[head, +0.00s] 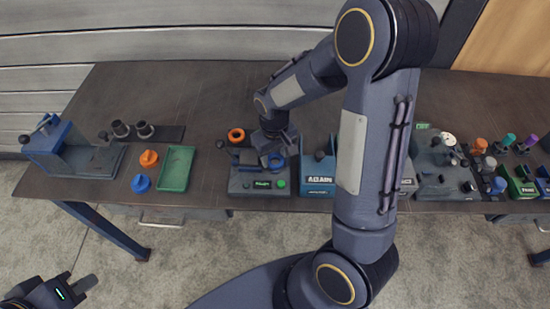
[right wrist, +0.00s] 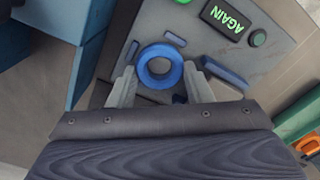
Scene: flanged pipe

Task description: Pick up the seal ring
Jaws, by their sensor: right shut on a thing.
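A blue seal ring (right wrist: 160,84) lies between the two fingertips of my right gripper (right wrist: 159,68) in the right wrist view. The gripper is shut on the ring, over the grey test station (head: 245,185) with the green lit AGAIN display (right wrist: 228,20). Whether the ring touches the station surface is hard to tell. In the head view the blue ring (head: 277,161) shows just beside my right gripper (head: 274,152).
A blue bin labelled AGAIN (head: 318,187) stands right of the station. A green tray (head: 176,168), orange part (head: 149,158) and blue part (head: 141,183) lie left. A blue-sided fixture (head: 70,148) stands at the far left. My right arm hides part of the table.

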